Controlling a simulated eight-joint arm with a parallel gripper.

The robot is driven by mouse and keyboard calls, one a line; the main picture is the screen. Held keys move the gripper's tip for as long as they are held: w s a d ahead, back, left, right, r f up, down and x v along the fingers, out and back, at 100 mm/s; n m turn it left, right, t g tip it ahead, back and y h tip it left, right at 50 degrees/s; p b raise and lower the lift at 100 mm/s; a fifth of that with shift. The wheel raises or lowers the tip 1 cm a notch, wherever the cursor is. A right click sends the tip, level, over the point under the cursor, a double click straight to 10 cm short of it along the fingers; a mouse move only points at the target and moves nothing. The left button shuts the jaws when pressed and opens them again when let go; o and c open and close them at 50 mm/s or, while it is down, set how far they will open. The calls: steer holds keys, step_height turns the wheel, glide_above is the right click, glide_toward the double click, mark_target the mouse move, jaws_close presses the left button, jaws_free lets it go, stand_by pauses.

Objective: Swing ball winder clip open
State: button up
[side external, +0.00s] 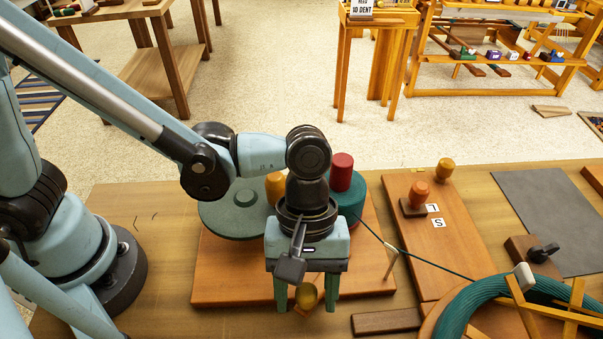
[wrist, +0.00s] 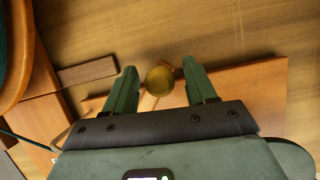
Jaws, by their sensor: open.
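The ball winder stands on a reddish wooden board (side external: 225,277), with a green disc (side external: 236,214), a teal drum (side external: 352,196) and a red cylinder (side external: 341,172). A brass-coloured round knob (side external: 307,297) is at the board's front edge; it also shows in the wrist view (wrist: 160,80). I cannot tell if this knob belongs to the clip. My gripper (side external: 306,300) points down over the front edge, its green fingers open on either side of the knob. In the wrist view my gripper (wrist: 160,72) shows gaps between both fingers and the knob. My wrist hides part of the winder.
A green strand runs right from the winder past a pale peg (side external: 391,263) to a teal skein (side external: 470,312). A small wooden block (side external: 386,321) lies at front right. Bare table lies left of the winder.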

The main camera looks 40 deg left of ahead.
mark_target(293, 287)
steer(key=shift+c, duration=0.5)
jaws_close()
steer(key=shift+w+a, duration=0.1)
steer(key=a+m, duration=0.1)
steer(key=m, duration=0.1)
steer(key=a+m+y, duration=0.1)
steer(key=m, duration=0.1)
steer(key=w+a+m+y, duration=0.1)
steer(key=shift+m+g, duration=0.4)
steer(key=shift+w+a+m+y, duration=0.35)
steer(key=shift+a+m, duration=0.2)
steer(key=shift+m, duration=0.5)
steer(key=shift+w+a+m+y, duration=0.25)
steer(key=shift+a+m+y, duration=0.25)
steer(key=shift+m, duration=0.55)
steer(key=shift+w+a, duration=0.1)
